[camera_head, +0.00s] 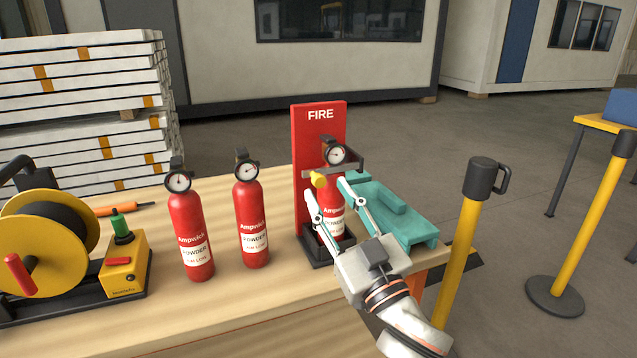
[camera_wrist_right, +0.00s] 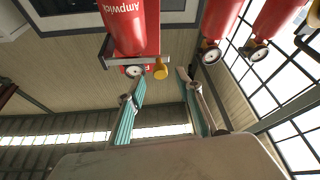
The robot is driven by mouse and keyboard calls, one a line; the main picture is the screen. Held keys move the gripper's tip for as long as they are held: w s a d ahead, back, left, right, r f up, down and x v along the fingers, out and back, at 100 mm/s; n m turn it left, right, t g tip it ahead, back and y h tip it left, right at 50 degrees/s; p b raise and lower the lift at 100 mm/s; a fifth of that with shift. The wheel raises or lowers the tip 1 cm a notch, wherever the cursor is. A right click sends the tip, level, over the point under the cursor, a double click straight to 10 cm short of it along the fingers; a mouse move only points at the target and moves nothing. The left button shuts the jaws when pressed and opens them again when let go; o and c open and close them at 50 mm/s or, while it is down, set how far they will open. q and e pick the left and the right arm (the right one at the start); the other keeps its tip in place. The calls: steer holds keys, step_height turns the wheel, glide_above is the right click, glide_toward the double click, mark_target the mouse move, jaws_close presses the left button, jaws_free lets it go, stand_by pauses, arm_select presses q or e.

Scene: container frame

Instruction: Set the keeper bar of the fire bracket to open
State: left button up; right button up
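The red fire bracket (camera_head: 304,140) stands upright at the table's right part, its back panel marked FIRE. A red extinguisher (camera_head: 335,222) stands in it; it also shows in the wrist view (camera_wrist_right: 135,30). The grey keeper bar (camera_head: 347,169) runs across the extinguisher's front below the gauge, with a yellow knob (camera_head: 318,180) at its left part. In the wrist view the bar (camera_wrist_right: 143,61) and knob (camera_wrist_right: 161,71) show too. My right gripper (camera_head: 326,188) is open, fingers spread on either side of the knob and just short of it. Contact is not visible. My left gripper is not in view.
Two more red extinguishers (camera_head: 191,235) (camera_head: 251,222) stand left of the bracket. A yellow reel (camera_head: 32,252) and yellow box (camera_head: 124,268) are at far left. A teal object (camera_head: 405,222) lies right of the bracket. Yellow posts (camera_head: 459,250) stand beyond the table's right edge.

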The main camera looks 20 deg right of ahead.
mark_target(321, 184)
steer(key=shift+x, duration=2.25)
steer(key=shift+f, duration=0.1)
jaws_close()
